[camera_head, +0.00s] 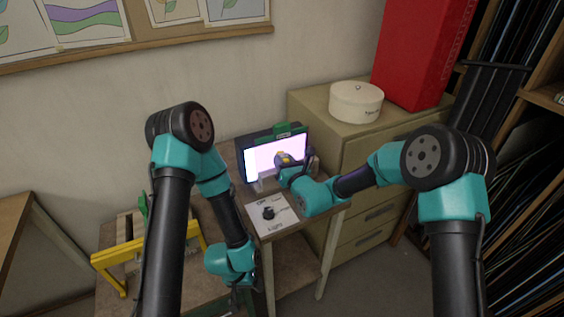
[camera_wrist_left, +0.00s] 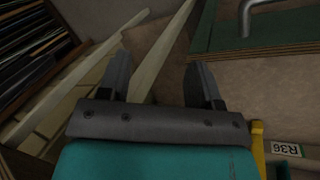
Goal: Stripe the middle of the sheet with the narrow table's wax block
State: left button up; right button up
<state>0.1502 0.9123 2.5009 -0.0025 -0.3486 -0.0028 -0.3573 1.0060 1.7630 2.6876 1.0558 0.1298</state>
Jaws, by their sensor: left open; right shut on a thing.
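The sheet (camera_head: 262,163) glows pale violet-white in a dark upright frame (camera_head: 243,168) with a green clip at its top, on the narrow table (camera_head: 290,245). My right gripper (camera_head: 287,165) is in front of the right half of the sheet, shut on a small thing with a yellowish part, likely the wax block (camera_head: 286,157). The gripper hides most of it, and I cannot tell whether it touches the sheet. No stripe can be made out. My left gripper (camera_head: 243,284) is low, left of the narrow table. In the left wrist view (camera_wrist_left: 160,75) its fingers are apart and empty.
A yellow frame (camera_head: 122,255) stands on a lower bench at left. A drab cabinet (camera_head: 318,118) with a round cream box (camera_head: 356,102) stands at right. A green board (camera_wrist_left: 265,35) is near my left fingers.

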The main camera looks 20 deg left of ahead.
aim_at(297, 148)
jog(key=shift+w+d, duration=1.25)
jog(key=shift+w, duration=0.1)
jog(key=shift+w+d, duration=1.15)
jog(key=shift+d, duration=0.3)
jog(key=shift+a, duration=0.1)
jog(key=shift+s+a, duration=1.3)
jog(key=shift+a, duration=0.05)
jog(key=shift+s+a+r, duration=0.1)
jog(key=shift+s+a, duration=1.1)
jog(key=shift+a, duration=0.25)
